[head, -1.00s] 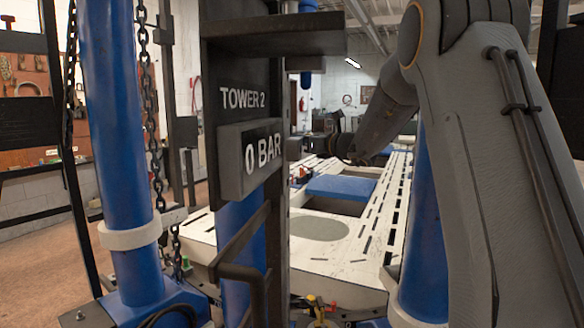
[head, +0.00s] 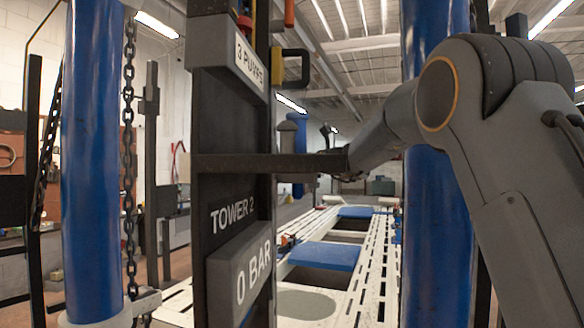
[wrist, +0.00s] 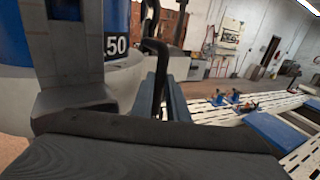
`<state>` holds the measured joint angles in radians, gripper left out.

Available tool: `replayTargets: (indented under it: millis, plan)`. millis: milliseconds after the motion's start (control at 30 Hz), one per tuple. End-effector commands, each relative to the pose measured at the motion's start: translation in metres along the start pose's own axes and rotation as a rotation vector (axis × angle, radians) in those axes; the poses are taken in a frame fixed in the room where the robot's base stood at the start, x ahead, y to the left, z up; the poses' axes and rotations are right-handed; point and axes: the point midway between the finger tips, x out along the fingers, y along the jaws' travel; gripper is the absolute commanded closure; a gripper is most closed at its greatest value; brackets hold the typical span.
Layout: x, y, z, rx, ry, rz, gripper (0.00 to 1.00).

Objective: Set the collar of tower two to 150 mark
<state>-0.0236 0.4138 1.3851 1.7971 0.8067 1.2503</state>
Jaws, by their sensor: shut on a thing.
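In the wrist view my gripper (wrist: 158,100) is shut on an upright black handle (wrist: 154,62), with a grey-blue finger on each side of it. Left of it stands a blue column (wrist: 116,14) with a white band (wrist: 124,74). My arm reaches behind the panel's dark ledge (head: 265,164); my fingers cannot be made out there.
A blue column (head: 92,150) and a hanging chain (head: 129,150) stand at left, another blue column (head: 436,150) at right. A white slotted bench (head: 385,265) with blue pads (head: 325,256) runs back between them.

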Motion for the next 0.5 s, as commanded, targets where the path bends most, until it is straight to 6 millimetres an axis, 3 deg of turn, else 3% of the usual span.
replayTargets:
  millis: [267,300,500]
  plan:
    - [0.0002,-0.0005,-0.0018,0.001,0.002,-0.001,1.00]
    - [0.0001,-0.0006,-0.0019,0.001,0.002,-0.001,0.79]
    - [-0.0006,-0.0015,-0.0016,0.001,0.002,-0.002,0.79]
